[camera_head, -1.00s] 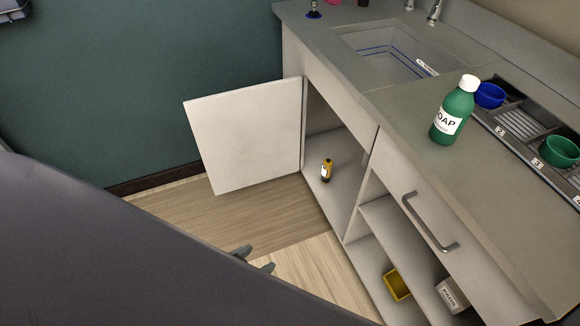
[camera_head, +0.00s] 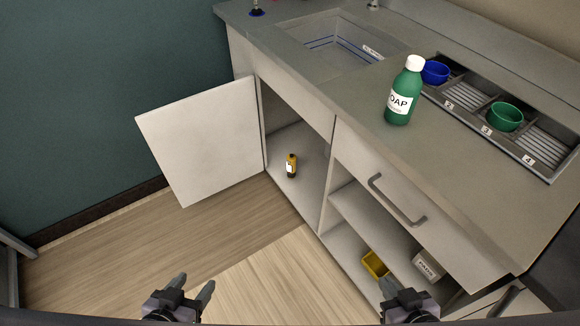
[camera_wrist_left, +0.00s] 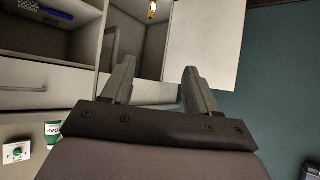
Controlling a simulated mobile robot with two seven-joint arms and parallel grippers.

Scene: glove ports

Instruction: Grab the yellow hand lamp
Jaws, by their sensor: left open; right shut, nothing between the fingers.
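A small upright yellow and black object with a pale front, seemingly the yellow hand lamp (camera_head: 291,166), stands on the floor of the open cabinet (camera_head: 300,190). It also shows at the top edge of the left wrist view (camera_wrist_left: 152,11). My left gripper (camera_head: 195,284) is open and empty, in front of the cabinet and well short of the lamp; its spread fingers show in the left wrist view (camera_wrist_left: 159,72). My right gripper (camera_head: 388,286) is shut and empty at the lower right, near the lower shelves. Neither gripper touches the lamp.
The cabinet door (camera_head: 205,140) stands open to the left. A drawer with a handle (camera_head: 398,200) is above shelves holding a yellow bin (camera_head: 375,264) and a white box (camera_head: 428,264). A green soap bottle (camera_head: 404,92) stands on the counter. The wooden floor (camera_head: 235,235) ahead is clear.

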